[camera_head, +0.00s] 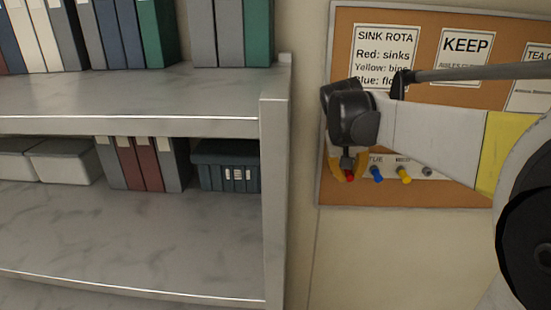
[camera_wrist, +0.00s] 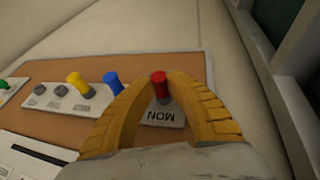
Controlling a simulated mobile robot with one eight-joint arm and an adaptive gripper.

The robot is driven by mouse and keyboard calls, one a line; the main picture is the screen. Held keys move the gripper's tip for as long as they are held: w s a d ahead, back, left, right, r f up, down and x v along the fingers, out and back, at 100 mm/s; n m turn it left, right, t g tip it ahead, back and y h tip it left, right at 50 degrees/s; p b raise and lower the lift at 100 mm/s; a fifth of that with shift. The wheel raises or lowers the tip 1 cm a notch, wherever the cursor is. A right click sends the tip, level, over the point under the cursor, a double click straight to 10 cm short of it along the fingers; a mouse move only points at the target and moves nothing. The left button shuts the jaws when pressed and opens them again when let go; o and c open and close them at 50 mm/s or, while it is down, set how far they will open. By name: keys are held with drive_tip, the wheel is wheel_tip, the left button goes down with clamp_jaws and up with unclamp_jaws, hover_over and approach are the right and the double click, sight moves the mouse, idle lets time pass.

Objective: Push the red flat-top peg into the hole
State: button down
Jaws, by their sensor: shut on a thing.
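The red peg (camera_wrist: 160,86) stands out from the white strip marked MON (camera_wrist: 165,117) in the wrist view. Its head shows in the head view (camera_head: 349,175) at the lower left of the board. My gripper (camera_wrist: 160,76) has its two yellow fingers closed around the red peg, one on each side. The fingers also show in the head view (camera_head: 348,168), at the left end of the strip.
A blue peg (camera_head: 376,174) and a yellow peg (camera_head: 404,175) stand to the right on the cork board (camera_head: 450,196). A grey shelf unit (camera_head: 275,190) with binders and boxes stands to the left, with a narrow wall gap between.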

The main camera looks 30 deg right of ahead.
drive_tip(key=shift+s, duration=0.1)
drive_tip(key=shift+s+a, duration=0.35)
drive_tip(key=shift+s, duration=0.15)
drive_tip(key=shift+s+a, duration=0.1)
drive_tip(key=shift+s, duration=0.05)
drive_tip(key=shift+s+a, duration=0.25)
drive_tip(key=shift+s, duration=0.1)
drive_tip(key=shift+s, duration=0.1)
drive_tip(key=shift+s+a+p, duration=0.2)
drive_tip(key=shift+s+a, duration=0.2)
drive_tip(key=shift+s, duration=0.2)
drive_tip(key=shift+s+a+p, duration=0.2)
drive_tip(key=shift+s+a, duration=0.15)
drive_tip(key=shift+s, duration=0.25)
drive_tip(key=shift+f, duration=0.15)
